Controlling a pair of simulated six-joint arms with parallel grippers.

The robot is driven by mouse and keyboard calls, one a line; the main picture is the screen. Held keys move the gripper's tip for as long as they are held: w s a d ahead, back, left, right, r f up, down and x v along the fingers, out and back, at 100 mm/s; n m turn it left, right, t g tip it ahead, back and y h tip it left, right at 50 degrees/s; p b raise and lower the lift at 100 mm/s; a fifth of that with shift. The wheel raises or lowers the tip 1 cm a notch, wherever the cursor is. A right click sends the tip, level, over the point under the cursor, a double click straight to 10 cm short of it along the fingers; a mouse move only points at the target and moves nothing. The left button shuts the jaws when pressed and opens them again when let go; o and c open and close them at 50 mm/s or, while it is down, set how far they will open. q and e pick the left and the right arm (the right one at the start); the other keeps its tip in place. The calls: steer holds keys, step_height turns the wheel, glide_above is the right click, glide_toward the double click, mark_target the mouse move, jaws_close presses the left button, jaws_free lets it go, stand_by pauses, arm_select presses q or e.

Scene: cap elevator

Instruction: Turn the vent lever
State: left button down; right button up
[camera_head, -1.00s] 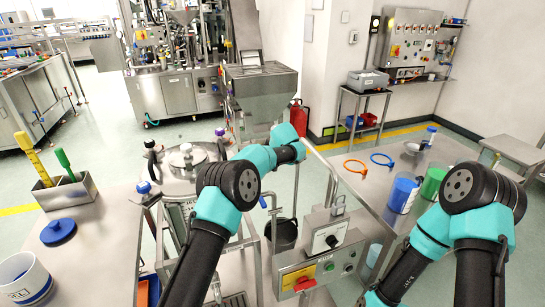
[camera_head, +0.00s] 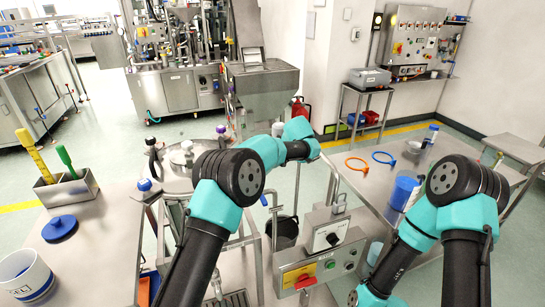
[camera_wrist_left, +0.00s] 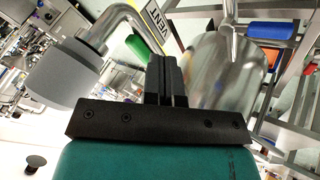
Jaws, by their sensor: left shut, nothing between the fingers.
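In the left wrist view, a VENT label (camera_wrist_left: 154,22) sits beside a bent metal tube (camera_wrist_left: 120,20) that ends in a thick grey cylinder (camera_wrist_left: 62,80). I cannot tell for certain whether this tube is the vent lever. My left gripper (camera_wrist_left: 167,68) has its black fingers together, with nothing between them. They point up the picture, between the tube on the left and a large shiny metal body (camera_wrist_left: 225,70) on the right, and appear apart from the grey cylinder. In the head view, my left fingers cannot be made out. My right gripper is out of view.
A steel vessel (camera_head: 178,184) and a hopper (camera_head: 262,90) stand near my left arm. A control box with a red switch (camera_head: 303,280) is in front. The right table holds an orange ring (camera_head: 356,164) and a blue cup (camera_head: 403,192). The left table has a blue lid (camera_head: 59,229).

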arm_select(q)
steer(key=d+r, duration=0.1)
steer(key=s+d+r, duration=0.1)
steer(key=r, duration=0.1)
steer(key=d+r, duration=0.1)
steer(key=shift+s+r, duration=0.2)
steer(key=shift+s, duration=0.05)
